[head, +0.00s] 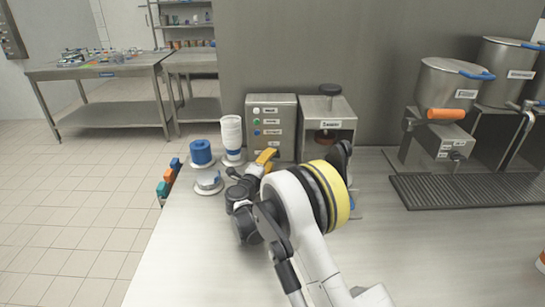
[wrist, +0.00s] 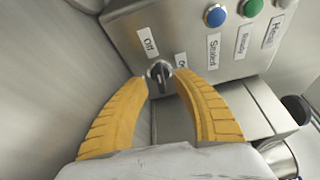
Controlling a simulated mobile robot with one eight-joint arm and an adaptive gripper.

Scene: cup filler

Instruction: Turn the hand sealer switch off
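The sealer's steel control box (head: 285,103) stands at the back of the counter; its front panel (wrist: 185,40) fills the top of the wrist view. A small dark rotary switch (wrist: 159,71) sits at the panel's lower edge in that view, between an "Off" label (wrist: 148,42) and a partly hidden "On" label (wrist: 181,60). I cannot tell its exact setting. My gripper (wrist: 163,82) has its yellow fingers apart, with the tips on either side of the switch, close to it. Contact is not clear. In the head view my gripper (head: 266,158) is low before the box, and the switch is hidden.
A steel press unit (head: 342,113) stands right of the box. White cups (head: 231,131) and a blue stack (head: 201,151) stand to the left. A hopper (head: 437,82) with an orange handle and a drip grate (head: 470,190) are at right.

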